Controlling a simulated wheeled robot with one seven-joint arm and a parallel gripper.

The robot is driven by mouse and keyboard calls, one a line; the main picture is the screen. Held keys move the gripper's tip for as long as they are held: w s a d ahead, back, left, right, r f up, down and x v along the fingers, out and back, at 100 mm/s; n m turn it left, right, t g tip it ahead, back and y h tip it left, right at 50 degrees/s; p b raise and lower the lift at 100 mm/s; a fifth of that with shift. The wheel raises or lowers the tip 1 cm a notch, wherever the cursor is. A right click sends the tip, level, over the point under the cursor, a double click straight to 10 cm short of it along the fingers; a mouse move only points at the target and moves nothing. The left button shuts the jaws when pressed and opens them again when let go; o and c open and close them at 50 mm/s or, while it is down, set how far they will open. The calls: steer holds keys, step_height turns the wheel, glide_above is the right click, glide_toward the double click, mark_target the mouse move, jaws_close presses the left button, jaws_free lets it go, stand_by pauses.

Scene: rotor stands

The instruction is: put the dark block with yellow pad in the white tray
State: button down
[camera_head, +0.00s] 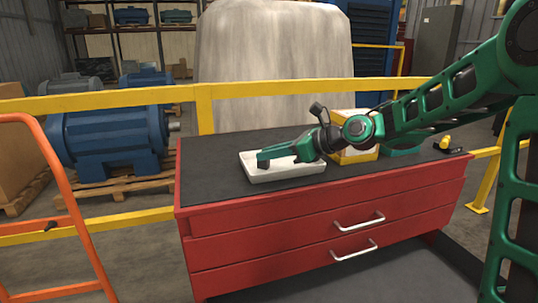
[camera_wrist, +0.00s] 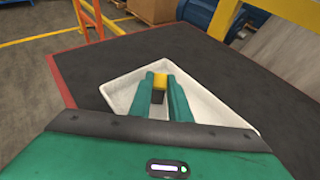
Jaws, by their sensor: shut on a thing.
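The dark block with yellow pad (camera_wrist: 159,83) is between my two green fingers in the wrist view, its yellow part at the fingertips. My gripper (camera_wrist: 160,76) is shut on it. The white tray (camera_wrist: 213,107) lies beneath the fingers, and the block shows over its inside. In the head view my gripper (camera_head: 262,160) reaches in from the right, low over the white tray (camera_head: 285,174). The block cannot be made out there. I cannot tell whether it touches the tray floor.
The tray stands on the dark top of a red drawer cabinet (camera_head: 330,217). A yellow and white box (camera_head: 354,155) stands right of the tray, partly behind my arm. A small yellow and dark item (camera_head: 446,143) lies at the far right. Yellow railing (camera_head: 203,108) runs behind.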

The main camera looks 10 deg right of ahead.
steer(key=c, duration=1.7)
jaws_free()
steer(key=shift+o, duration=0.2)
steer(key=v, duration=1.2)
